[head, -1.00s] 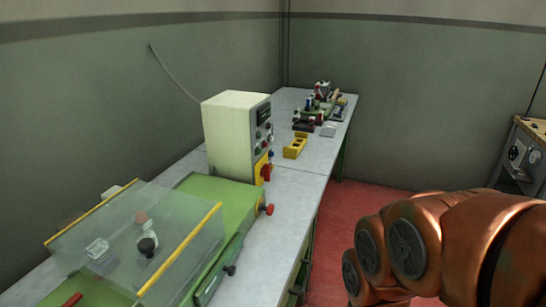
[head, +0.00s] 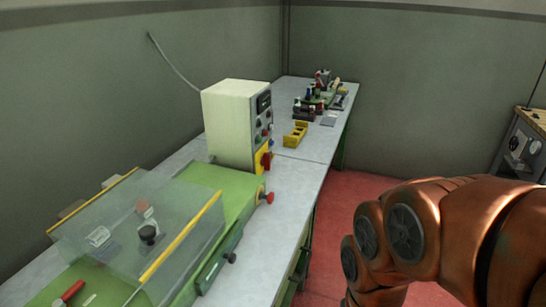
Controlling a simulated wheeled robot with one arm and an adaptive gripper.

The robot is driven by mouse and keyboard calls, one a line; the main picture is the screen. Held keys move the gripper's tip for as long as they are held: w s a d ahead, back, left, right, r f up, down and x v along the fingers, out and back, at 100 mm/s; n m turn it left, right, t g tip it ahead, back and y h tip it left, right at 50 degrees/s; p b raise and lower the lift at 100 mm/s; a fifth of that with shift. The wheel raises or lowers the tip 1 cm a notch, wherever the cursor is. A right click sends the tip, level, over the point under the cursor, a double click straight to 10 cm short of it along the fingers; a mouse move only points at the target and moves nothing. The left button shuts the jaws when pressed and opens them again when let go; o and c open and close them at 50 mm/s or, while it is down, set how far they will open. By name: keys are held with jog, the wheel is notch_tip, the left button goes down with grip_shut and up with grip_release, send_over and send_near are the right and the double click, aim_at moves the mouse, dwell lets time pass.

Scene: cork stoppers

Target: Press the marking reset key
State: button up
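A cream control box (head: 232,122) stands on the bench in the middle of the head view. Its narrow dark front panel (head: 263,125) faces right and carries a small display, several small buttons and a red rotary switch on a yellow plate (head: 263,161). The panel is seen at a steep angle, and I cannot tell which button is the marking reset key. My orange arm fills the lower right, apart from the box. My gripper is outside the frame.
A green machine (head: 215,182) with a clear yellow-edged guard (head: 180,235) stands at the front left. A red knob (head: 267,197) juts from its side. A yellow block (head: 295,134) and small tools lie farther along the grey bench (head: 290,180). Red floor (head: 345,200) is open right of the bench.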

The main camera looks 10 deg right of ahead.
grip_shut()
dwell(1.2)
